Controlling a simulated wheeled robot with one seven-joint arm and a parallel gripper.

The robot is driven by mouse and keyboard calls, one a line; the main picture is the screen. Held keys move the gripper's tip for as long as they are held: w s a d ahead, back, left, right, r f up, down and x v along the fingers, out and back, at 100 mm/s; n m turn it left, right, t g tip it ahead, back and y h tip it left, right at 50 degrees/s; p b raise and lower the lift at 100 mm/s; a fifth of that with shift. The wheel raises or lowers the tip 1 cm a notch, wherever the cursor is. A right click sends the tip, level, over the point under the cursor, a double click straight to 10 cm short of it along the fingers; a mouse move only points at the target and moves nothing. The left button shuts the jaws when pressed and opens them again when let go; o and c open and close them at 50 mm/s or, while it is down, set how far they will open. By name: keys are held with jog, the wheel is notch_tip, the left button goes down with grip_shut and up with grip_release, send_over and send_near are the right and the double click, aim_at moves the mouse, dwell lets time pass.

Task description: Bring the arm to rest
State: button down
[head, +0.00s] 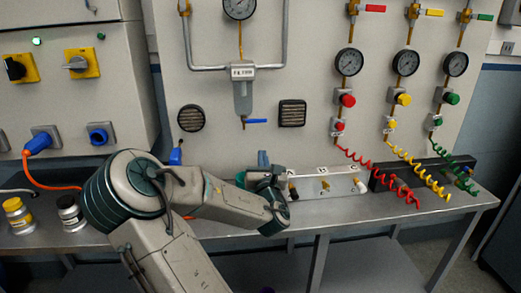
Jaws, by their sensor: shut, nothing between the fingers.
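My arm (220,200) rises from the bottom of the head view and bends at a large grey and dark teal joint (125,190) on the left. From there it reaches right, over the front of the metal bench. Its far part (272,212) folds back near the middle of the bench, beside a white block. I cannot make out the fingers of my gripper; they seem hidden behind the arm's own links. No object is seen held by the arm.
The metal bench (420,208) runs along a wall panel with gauges. Two small jars (70,213) stand at left. The white block (325,186) with small levers sits mid-bench. Red (375,172), yellow (418,172) and green (452,162) coiled hoses hang at right.

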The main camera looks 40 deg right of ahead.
jog(key=shift+v, duration=1.4)
